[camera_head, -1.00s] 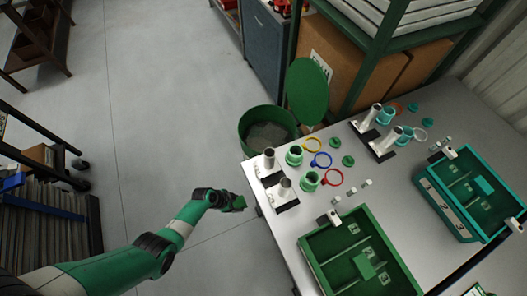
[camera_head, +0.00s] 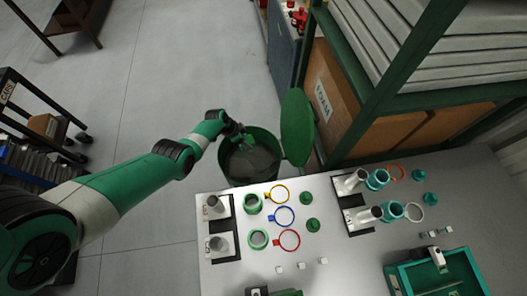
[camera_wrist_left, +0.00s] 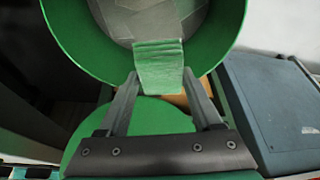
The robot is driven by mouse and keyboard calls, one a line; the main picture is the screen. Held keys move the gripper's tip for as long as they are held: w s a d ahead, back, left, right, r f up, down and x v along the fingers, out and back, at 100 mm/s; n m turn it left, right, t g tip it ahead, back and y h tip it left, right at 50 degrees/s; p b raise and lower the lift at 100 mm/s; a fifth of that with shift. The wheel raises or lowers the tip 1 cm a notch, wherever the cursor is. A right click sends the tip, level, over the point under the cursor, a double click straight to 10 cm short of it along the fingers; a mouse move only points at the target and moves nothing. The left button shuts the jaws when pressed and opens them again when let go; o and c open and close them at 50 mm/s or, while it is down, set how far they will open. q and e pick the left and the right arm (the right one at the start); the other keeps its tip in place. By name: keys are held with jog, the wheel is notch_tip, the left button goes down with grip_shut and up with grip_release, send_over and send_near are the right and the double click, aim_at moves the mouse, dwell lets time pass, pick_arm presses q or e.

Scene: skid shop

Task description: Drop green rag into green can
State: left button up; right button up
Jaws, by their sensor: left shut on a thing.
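The green can (camera_head: 227,174) stands on the floor beyond the table, with its round green lid (camera_head: 297,127) open and tipped up on the right side. My left gripper (camera_head: 243,138) is over the can's mouth. In the left wrist view the gripper (camera_wrist_left: 160,84) is shut on the green rag (camera_wrist_left: 158,68), which lies between the fingertips. The rag shows against the can's open mouth, and grey material (camera_wrist_left: 140,18) shows inside the can (camera_wrist_left: 82,40). The lid (camera_wrist_left: 130,122) shows below the fingers. My right gripper is not in view.
The white table (camera_head: 330,262) holds white cylinders, green and teal collars, coloured rings and caps. A shelf with cardboard boxes (camera_head: 345,100) stands right of the can. A dark cart (camera_head: 40,122) is at the left. Open floor lies behind the can.

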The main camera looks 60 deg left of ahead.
pick_arm(q)
jog(key=shift+s+f+b, duration=0.35)
jog(key=shift+s+f, duration=0.05)
jog(key=shift+s, duration=0.05)
notch_tip(320, 180, down, 5)
jog(key=b, duration=0.5)
jog(key=shift+w+f, duration=0.1)
jog(key=shift+f, duration=0.05)
jog(key=o, duration=1.4)
jog(key=p+v, duration=1.1)
jog(key=p, duration=0.2)
jog(key=shift+r, duration=0.35)
